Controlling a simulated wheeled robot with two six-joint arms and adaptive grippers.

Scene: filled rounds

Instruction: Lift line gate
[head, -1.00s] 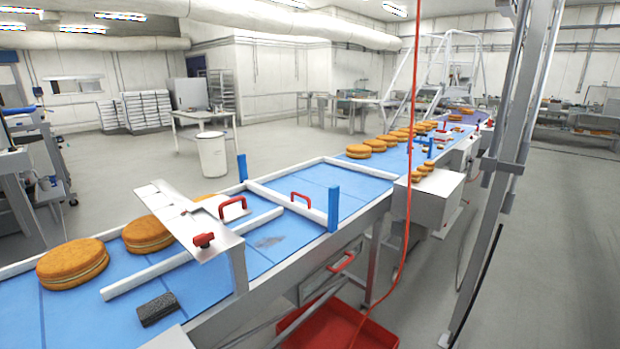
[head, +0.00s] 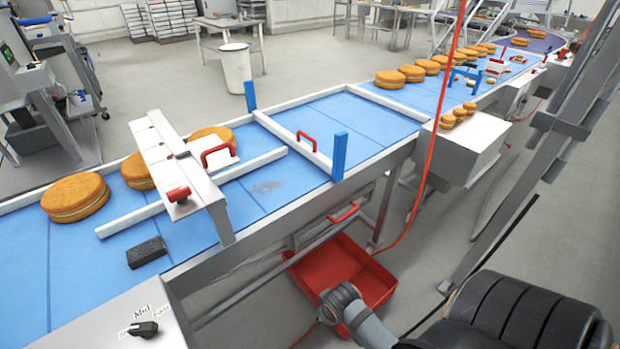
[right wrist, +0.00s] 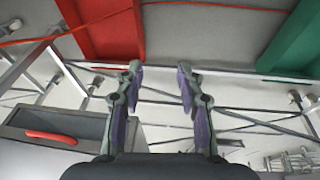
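A white gate bar (head: 275,126) with a red handle (head: 307,141) lies across the blue conveyor between two blue posts, one on the far side (head: 250,96) and one on the near side (head: 339,157). It appears to be down at belt level. My right gripper (right wrist: 158,76) is open and empty in the right wrist view, below the line's side, with a red tray and a drawer front beyond it. In the head view my right arm shows at the bottom right, and its fingers cannot be made out. My left gripper is not in view.
Filled rounds (head: 75,197) sit on the belt left of the gate, partly under a metal bridge (head: 176,165). A dark block (head: 147,252) lies near a knob box (head: 140,318). A red tray (head: 372,283) is on the floor. A red cable (head: 433,135) hangs in front.

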